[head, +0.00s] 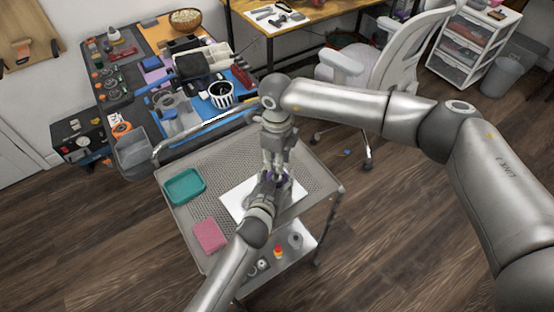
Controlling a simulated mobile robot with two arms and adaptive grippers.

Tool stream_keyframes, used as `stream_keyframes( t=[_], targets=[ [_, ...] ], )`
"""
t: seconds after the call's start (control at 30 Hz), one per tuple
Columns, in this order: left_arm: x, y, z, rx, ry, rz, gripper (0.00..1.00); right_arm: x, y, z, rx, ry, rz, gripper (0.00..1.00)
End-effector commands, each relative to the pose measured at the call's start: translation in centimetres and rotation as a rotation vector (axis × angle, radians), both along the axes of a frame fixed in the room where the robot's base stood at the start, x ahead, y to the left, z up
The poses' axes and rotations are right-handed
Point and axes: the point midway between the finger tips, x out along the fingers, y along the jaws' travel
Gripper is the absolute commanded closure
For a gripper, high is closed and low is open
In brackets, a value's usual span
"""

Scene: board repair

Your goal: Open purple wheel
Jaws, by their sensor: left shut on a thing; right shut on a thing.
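The purple wheel (284,181) is a small dark purple thing above the white sheet (235,197) on the metal cart. Most of it is hidden by my grippers. My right gripper (277,168) points down from above and is shut on it. My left gripper (272,178) reaches in from the front and is also shut on it. The two grippers are very close together, and their fingertips are hard to make out.
The perforated cart top (222,165) also carries a teal tray (184,186) and a pink sponge-like block (209,235). Small bottles (278,252) stand on its lower shelf. A cluttered workbench (150,45) is behind left, an office chair (385,60) behind right.

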Motion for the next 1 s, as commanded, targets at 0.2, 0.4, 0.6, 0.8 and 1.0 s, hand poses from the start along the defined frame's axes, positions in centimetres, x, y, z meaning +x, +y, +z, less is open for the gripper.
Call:
stream_keyframes(
  t=[0.2, 0.4, 0.6, 0.8, 1.0],
  targets=[
    [-0.1, 0.1, -0.2, 0.001, 0.004, 0.001, 1.0, 0.0, 0.0, 0.7, 0.001, -0.001, -0.001, 1.0],
    [-0.1, 0.1, -0.2, 0.001, 0.004, 0.001, 1.0, 0.0, 0.0, 0.8, 0.0, 0.0, -0.001, 1.0],
    [-0.1, 0.1, -0.2, 0.001, 0.004, 0.001, 1.0, 0.0, 0.0, 1.1, 0.001, -0.001, -0.001, 1.0],
    [-0.1, 0.1, -0.2, 0.001, 0.004, 0.001, 1.0, 0.1, 0.0, 3.2, 0.001, -0.004, -0.001, 1.0],
    [-0.1, 0.1, -0.2, 0.001, 0.004, 0.001, 1.0, 0.0, 0.0, 4.8, 0.001, -0.001, -0.001, 1.0]
  ],
)
